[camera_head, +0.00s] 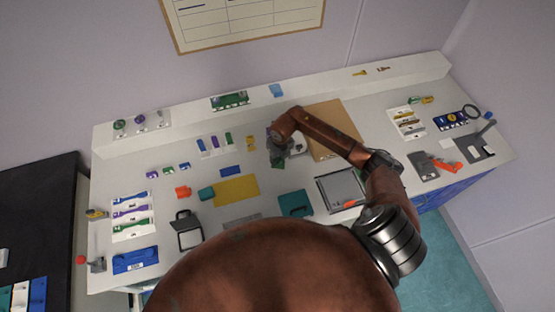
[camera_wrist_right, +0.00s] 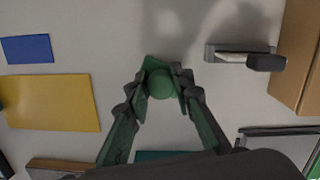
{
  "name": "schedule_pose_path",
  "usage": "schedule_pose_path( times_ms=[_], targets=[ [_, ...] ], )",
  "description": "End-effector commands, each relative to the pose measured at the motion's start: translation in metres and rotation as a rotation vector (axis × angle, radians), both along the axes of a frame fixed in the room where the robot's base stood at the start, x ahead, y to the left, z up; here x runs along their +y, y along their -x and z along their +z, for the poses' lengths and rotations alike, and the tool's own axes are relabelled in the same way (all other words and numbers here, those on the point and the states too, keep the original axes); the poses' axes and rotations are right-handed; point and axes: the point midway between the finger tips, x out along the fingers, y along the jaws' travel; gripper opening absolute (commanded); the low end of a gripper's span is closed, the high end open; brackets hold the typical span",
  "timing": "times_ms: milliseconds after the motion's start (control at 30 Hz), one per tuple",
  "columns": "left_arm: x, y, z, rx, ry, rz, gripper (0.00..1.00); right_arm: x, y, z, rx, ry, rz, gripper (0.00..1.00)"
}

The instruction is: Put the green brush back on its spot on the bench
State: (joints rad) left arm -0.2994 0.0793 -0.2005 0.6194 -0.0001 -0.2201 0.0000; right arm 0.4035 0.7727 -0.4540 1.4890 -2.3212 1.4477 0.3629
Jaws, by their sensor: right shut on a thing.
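My right gripper (camera_wrist_right: 160,84) is shut on the green brush (camera_wrist_right: 158,81), which shows as a rounded green end between the fingertips in the wrist view. In the head view the gripper (camera_head: 277,157) is over the middle of the bench (camera_head: 310,178), and a bit of the green brush (camera_head: 277,164) shows below it. The gripper hides most of the brush there. I cannot tell whether the brush touches the bench top. My left gripper is not in view.
A brown board (camera_head: 333,117) and a grey holder with a dark-ended tool (camera_wrist_right: 235,55) are to the right. Bare bench surrounds the brush.

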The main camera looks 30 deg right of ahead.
Motion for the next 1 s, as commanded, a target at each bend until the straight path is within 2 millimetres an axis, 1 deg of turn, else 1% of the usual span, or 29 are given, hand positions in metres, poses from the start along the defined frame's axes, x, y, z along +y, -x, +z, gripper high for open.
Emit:
schedule_pose_path(
  times_ms=[33,67,300,567,667,767,867,1000],
  targets=[
    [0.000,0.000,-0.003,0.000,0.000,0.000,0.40,0.000,0.000,-0.003,0.000,0.000,0.000,0.00],
    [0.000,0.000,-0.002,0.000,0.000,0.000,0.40,0.000,0.000,-0.003,0.000,0.000,0.000,0.23],
    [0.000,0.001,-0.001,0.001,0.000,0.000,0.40,0.000,0.000,-0.002,0.001,0.000,0.000,0.39],
    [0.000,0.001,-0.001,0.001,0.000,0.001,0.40,0.000,0.000,-0.001,0.001,0.000,-0.001,0.39],
    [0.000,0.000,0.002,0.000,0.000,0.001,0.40,0.000,0.000,0.003,0.000,0.000,-0.001,0.39],
    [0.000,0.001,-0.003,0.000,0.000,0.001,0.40,-0.001,0.000,0.015,-0.004,0.001,0.000,0.39],
    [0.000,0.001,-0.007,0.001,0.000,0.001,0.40,-0.001,0.003,0.034,-0.005,0.002,0.002,0.39],
    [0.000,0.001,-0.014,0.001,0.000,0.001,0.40,-0.002,0.006,0.064,-0.004,0.003,0.001,0.39]
  ],
)
